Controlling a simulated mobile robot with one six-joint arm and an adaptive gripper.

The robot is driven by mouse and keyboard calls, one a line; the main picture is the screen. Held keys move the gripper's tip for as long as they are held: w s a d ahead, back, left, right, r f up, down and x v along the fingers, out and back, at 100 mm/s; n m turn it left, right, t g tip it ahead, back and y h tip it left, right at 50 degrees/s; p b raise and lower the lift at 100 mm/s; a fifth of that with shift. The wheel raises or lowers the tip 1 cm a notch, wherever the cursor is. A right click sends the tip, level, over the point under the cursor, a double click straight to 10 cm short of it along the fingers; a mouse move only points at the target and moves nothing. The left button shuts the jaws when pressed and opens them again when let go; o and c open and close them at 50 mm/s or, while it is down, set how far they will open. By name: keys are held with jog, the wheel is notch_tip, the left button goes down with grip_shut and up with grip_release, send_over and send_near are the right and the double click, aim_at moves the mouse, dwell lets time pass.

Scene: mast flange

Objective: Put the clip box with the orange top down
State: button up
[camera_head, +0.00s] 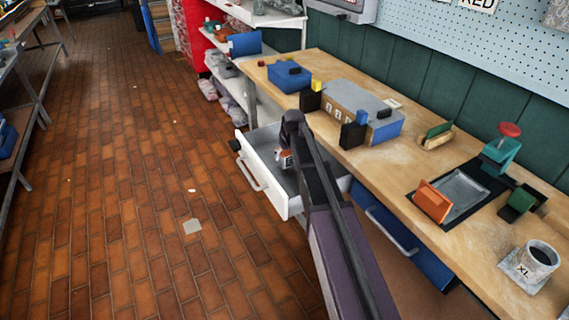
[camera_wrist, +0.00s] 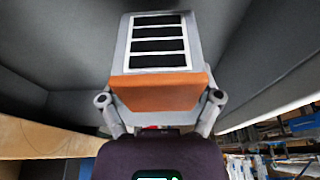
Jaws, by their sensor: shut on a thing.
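The clip box (camera_wrist: 157,43) shows large in the wrist view, with its orange top (camera_wrist: 158,92) toward me and a grey body with a white-framed panel of black slots. My gripper (camera_wrist: 160,100) is shut on it, one finger at each side. In the head view the clip box (camera_head: 286,158) is a small orange and white patch, mostly hidden by my arm, at the open white drawer (camera_head: 259,174). Grey drawer walls surround the box in the wrist view. I cannot tell whether the box touches the drawer floor.
The wooden bench (camera_head: 355,175) stands beside the drawer. On it are a grey-blue box (camera_head: 350,108), a blue box (camera_head: 288,77), an orange clip (camera_head: 433,201), a green clamp (camera_head: 500,152) and a mug (camera_head: 536,260). A blue drawer (camera_head: 402,238) is partly open.

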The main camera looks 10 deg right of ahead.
aim_at(285, 162)
jog(key=shift+f+b, duration=1.9)
jog(key=shift+f, duration=0.2)
jog(key=o, duration=1)
jog(key=shift+r, duration=0.1)
jog(key=shift+r, duration=0.15)
jog(key=p+v, duration=1.1)
jog(key=v, duration=0.1)
jog(key=shift+s, duration=0.15)
jog(key=s+m+g, duration=0.1)
jog(key=s, duration=0.7)
jog(key=s+m+g, duration=0.1)
jog(key=s, duration=0.8)
jog(key=s+a+f+m+g+h, duration=0.1)
jog(key=s, duration=0.7)
jog(key=shift+s+m, duration=0.3)
jog(key=shift+s, duration=0.05)
